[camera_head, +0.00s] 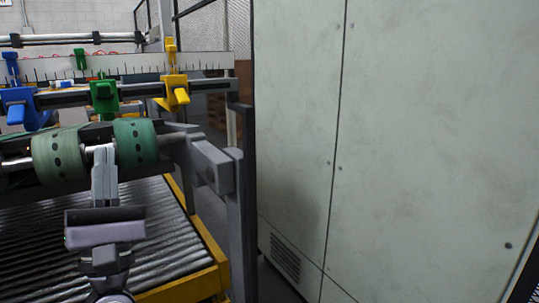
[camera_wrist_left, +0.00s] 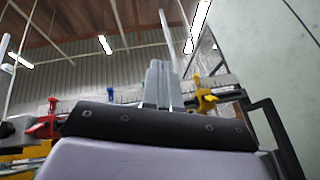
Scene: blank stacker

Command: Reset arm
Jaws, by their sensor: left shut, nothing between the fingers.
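My left gripper (camera_head: 104,160) comes up from the bottom left in the head view, in front of the green-banded rollers. Its two fingers are together with nothing between them. In the left wrist view the shut fingers (camera_wrist_left: 158,85) point up toward the ceiling, with the rail and coloured clamps behind them. My right gripper is not in either view.
Blue (camera_head: 20,105), green (camera_head: 104,95) and yellow (camera_head: 174,92) clamps sit on a rail above green belts (camera_head: 136,143). Below is a roller bed (camera_head: 150,235) with a yellow frame (camera_head: 205,248). A large pale cabinet (camera_head: 420,130) fills the right side.

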